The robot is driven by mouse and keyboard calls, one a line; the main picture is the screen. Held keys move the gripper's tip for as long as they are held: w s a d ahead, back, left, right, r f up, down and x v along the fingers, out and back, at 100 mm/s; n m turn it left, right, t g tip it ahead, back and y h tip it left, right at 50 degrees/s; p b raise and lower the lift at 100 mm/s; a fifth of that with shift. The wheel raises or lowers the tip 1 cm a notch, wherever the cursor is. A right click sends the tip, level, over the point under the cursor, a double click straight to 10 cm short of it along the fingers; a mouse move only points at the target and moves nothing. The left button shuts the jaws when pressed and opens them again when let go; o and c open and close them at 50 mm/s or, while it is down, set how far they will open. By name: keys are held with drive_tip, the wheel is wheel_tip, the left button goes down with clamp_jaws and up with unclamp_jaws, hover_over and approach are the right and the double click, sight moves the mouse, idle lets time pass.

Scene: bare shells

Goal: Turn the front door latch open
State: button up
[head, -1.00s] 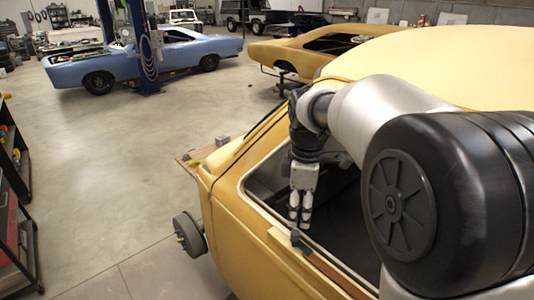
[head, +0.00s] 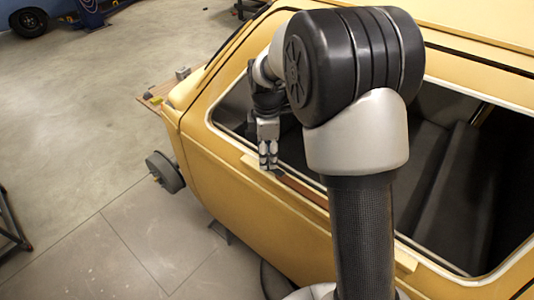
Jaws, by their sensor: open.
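My gripper (head: 268,160) hangs pointing down at the front side window of the yellow car shell (head: 255,225). Its two fingers are open, with only a narrow gap showing from this angle. A small dark piece (head: 278,173), which looks like the front door latch, sits on the window sill just below and right of the fingertips. It is partly hidden by the fingers. I cannot tell whether they touch it or which way the latch is turned.
The window opening (head: 435,150) shows dark seats inside, and my arm crosses in front of it. A bare wheel hub (head: 165,172) sticks out at the car's left. The floor at left is clear, apart from a dark rack (head: 12,225) at the edge.

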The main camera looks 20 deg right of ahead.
drive_tip(key=shift+f, duration=0.3)
drive_tip(key=shift+c, duration=0.4)
clamp_jaws()
